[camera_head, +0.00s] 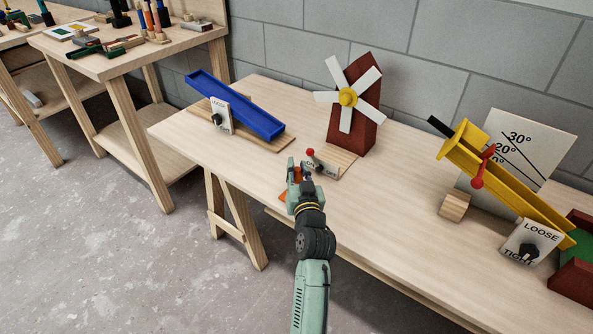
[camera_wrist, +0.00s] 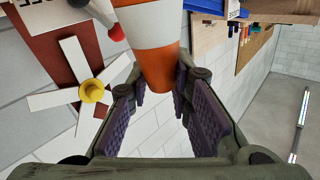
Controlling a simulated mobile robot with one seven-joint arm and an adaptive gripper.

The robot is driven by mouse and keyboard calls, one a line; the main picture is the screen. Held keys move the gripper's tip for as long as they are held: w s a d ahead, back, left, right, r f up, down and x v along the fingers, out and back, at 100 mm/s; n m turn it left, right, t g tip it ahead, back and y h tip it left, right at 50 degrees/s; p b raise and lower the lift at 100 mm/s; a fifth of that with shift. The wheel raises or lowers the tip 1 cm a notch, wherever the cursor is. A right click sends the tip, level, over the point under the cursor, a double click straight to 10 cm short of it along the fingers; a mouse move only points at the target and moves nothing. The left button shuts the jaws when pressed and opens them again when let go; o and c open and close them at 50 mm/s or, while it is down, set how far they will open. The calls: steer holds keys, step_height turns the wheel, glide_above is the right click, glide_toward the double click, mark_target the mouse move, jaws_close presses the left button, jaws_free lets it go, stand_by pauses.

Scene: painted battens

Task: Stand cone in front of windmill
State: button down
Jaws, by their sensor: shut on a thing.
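The orange and white cone (camera_wrist: 148,30) is between the fingers of my gripper (camera_wrist: 162,84) in the wrist view, which are shut on it near its narrow orange end. In the head view, my gripper (camera_head: 299,172) is at the table's front edge, below and left of the windmill (camera_head: 371,128); only bits of orange show around it there. The windmill has a dark red tower, white sails and a yellow hub, and it stands upright near the wall. It also shows at the left of the wrist view (camera_wrist: 84,48). I cannot tell if the cone touches the table.
A small switch plate with a red knob (camera_head: 310,154) stands at the windmill's foot, close to my gripper. A blue trough (camera_head: 235,105) lies to the left. A yellow ramp (camera_head: 500,180) and a wooden block (camera_head: 454,207) are to the right. Bare tabletop (camera_head: 385,215) lies between.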

steer(key=shift+s+r, duration=0.15)
steer(key=shift+f, duration=0.25)
steer(key=c, duration=1.5)
jaws_free()
steer(key=shift+o, duration=0.2)
steer(key=shift+r, duration=0.1)
